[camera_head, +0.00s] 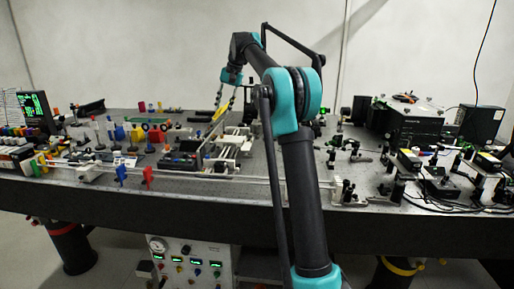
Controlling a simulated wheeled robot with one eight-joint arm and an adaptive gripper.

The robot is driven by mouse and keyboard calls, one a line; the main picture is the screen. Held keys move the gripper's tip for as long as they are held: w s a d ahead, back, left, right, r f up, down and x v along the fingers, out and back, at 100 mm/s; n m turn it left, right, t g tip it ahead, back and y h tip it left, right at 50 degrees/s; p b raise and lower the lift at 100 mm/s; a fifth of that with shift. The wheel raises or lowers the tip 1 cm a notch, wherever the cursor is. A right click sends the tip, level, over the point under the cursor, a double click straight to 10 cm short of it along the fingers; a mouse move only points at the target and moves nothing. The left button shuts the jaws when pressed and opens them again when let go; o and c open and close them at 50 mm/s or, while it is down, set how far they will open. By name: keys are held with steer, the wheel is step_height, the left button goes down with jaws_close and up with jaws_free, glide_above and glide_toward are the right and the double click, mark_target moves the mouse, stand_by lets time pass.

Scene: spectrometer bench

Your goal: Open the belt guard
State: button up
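My gripper (225,103) hangs from the teal wrist over the middle of the bench. Its two thin fingers point down and appear spread apart, with nothing clearly held between them. A small yellow tilted piece (221,111) shows just below or behind the fingertips. It may be the belt guard, but it is too small to be sure. I cannot tell whether the fingers touch it. A long belt-like or rail-like line (208,140) slopes down to the left from there. My arm hides part of the bench to the right of this spot.
The optical bench (150,205) is crowded. Coloured mounts (137,134) and a small green-lit screen (34,105) stand left. Black boxes (413,124), optics and cables fill the right. A control panel (190,262) sits below. Open air lies above the bench.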

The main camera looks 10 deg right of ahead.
steer(key=s+d+f+t+y, duration=0.1)
steer(key=d+f+y, duration=0.2)
steer(key=f, duration=0.3)
steer(key=s+d+f+t+y, duration=0.1)
steer(key=d+f+y, duration=0.2)
steer(key=f, duration=0.3)
steer(key=s+d+f+t+y, duration=0.1)
steer(key=d+f+y, duration=0.3)
steer(key=f, duration=0.3)
steer(key=shift+s+d+t+y, duration=0.1)
steer(key=shift+t+y, duration=0.2)
steer(key=shift+y, duration=0.4)
steer(key=shift+v, duration=1.8)
steer(key=shift+r, duration=0.15)
